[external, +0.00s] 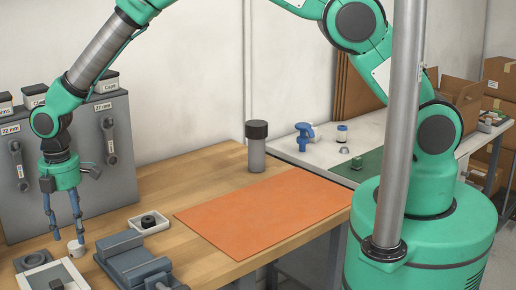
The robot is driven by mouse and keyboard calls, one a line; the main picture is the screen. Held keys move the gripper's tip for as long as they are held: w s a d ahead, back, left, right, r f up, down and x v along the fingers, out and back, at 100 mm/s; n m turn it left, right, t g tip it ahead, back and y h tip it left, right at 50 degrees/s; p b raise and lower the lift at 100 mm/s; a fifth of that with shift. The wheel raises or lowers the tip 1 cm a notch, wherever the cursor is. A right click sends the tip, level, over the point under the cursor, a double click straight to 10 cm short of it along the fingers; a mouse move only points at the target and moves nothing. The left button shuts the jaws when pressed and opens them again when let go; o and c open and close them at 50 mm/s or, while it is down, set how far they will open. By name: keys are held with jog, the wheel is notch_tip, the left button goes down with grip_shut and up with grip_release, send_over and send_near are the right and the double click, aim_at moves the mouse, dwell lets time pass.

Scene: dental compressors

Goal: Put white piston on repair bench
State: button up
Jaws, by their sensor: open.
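A small white cylinder (75,248), which looks like the white piston, stands on the wooden bench (190,165) near its front left. My gripper (69,239) points down just above it with its blue fingers apart. The right finger's tip is close to the cylinder's top; I cannot tell whether they touch. Nothing is held between the fingers. An orange mat (265,214) lies flat and empty on the bench, right of the cylinder. No label shows which surface is the repair bench.
A grey vise (135,262) and a white tray (52,276) with a dark part flank the cylinder. A small dish (148,222) with a black ring lies behind the vise. A grey canister (257,147) stands behind the mat. A grey tool panel (75,165) rises behind my gripper.

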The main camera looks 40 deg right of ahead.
aim_at(82, 240)
notch_tip(82, 240, up, 9)
dwell(0.4)
jog(key=shift+f, duration=0.1)
dwell(0.4)
dwell(0.4)
